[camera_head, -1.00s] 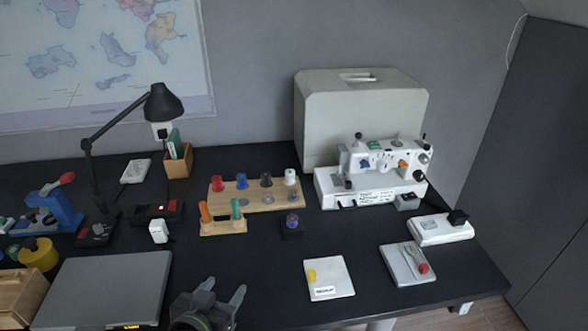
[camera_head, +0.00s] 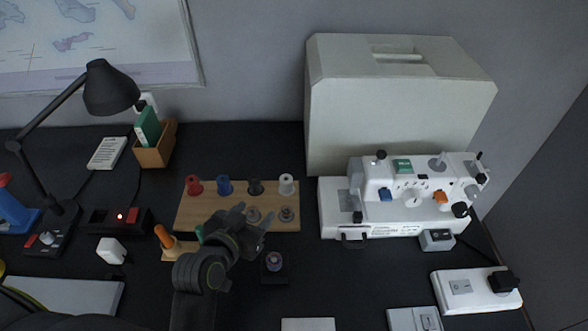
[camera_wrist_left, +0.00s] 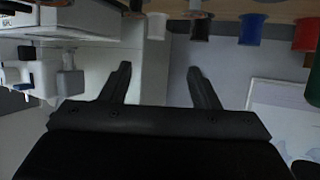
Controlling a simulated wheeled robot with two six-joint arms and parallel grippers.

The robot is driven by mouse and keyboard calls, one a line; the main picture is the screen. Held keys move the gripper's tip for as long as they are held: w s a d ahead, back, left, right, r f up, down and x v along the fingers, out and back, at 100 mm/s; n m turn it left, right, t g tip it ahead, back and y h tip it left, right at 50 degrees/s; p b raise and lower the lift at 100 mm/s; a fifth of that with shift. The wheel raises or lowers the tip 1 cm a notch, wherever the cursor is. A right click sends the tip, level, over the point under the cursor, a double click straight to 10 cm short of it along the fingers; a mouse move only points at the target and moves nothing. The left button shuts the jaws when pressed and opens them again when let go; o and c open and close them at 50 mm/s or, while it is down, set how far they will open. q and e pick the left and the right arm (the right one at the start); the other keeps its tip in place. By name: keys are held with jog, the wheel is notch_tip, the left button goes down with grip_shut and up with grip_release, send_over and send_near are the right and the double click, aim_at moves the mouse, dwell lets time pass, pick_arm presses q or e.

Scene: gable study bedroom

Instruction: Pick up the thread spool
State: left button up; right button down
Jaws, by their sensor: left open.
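Red (camera_head: 193,185), blue (camera_head: 224,186), black (camera_head: 256,188) and white (camera_head: 286,184) thread spools stand in a row on a wooden rack (camera_head: 190,212). I cannot tell which one the task means. My left gripper (camera_head: 252,215) is open and empty, over the rack's front part, left of the holder. In the left wrist view, the white (camera_wrist_left: 155,26), black (camera_wrist_left: 200,26), blue (camera_wrist_left: 251,29) and red (camera_wrist_left: 305,33) spools show along the top, beyond the open fingers (camera_wrist_left: 160,70).
A sewing machine (camera_head: 410,195) stands right of the rack, with a large pale case (camera_head: 400,110) behind it. A black lamp (camera_head: 108,90) is at left.

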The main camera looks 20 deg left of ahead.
aim_at(284, 184)
pick_arm(q)
jog(key=x, duration=0.3)
jog(key=shift+w+d, duration=0.1)
jog(key=shift+w, duration=0.25)
jog(key=x, duration=0.7)
jog(key=shift+s+f, duration=0.1)
jog(key=shift+d+x, duration=0.15)
jog(key=shift+x, duration=1.4)
jog(key=shift+d+x, duration=0.15)
jog(key=shift+x, duration=1.45)
jog(key=shift+s, duration=0.1)
pick_arm(e)
jog(key=shift+s+d+r, duration=0.15)
jog(key=shift+s+r, duration=0.15)
jog(key=shift+s, duration=0.5)
pick_arm(q)
jog(key=c, duration=1.1)
jog(key=shift+o, duration=0.2)
jog(key=shift+p, duration=0.3)
notch_tip(284, 184, up, 10)
jog(key=shift+r+p, duration=0.1)
jog(key=shift+p, duration=0.2)
pick_arm(e)
jog(key=shift+r, duration=0.35)
